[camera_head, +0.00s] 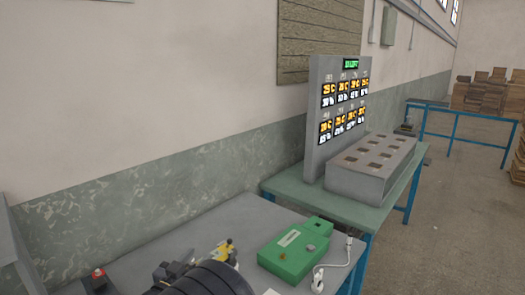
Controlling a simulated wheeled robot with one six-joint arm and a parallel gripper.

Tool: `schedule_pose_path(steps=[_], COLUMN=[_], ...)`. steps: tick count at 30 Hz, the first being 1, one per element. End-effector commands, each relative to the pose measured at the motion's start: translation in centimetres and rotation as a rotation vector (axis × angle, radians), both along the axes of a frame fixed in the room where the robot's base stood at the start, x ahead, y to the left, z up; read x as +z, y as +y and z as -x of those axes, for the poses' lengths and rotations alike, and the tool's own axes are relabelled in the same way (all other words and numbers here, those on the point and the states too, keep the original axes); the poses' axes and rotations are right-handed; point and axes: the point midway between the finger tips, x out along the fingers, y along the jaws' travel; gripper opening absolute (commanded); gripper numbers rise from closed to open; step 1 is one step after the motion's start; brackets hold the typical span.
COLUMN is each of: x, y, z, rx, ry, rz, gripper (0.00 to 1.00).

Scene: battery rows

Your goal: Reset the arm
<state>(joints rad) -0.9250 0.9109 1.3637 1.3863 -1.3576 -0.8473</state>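My gripper is not seen in the head view, so how its fingers stand is hidden from me. A dark ribbed object (205,281) fills part of the bottom edge and is cut off there. I cannot tell what it is.
A green box (294,254) with a white cable (335,265) lies on the near grey table (205,224). Behind it, a green table (330,205) holds a grey block with square slots (372,167) and an upright display panel (328,135). The floor at right (450,230) is clear.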

Motion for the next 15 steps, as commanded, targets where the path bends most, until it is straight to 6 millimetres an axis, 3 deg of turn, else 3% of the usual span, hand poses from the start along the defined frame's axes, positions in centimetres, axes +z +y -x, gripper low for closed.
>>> schedule_pose_path(steps=[15], x=[-0.22], y=[0.43], z=[-0.13], rx=[0.37], ry=[0.0], rz=[0.0], gripper=[0.4])
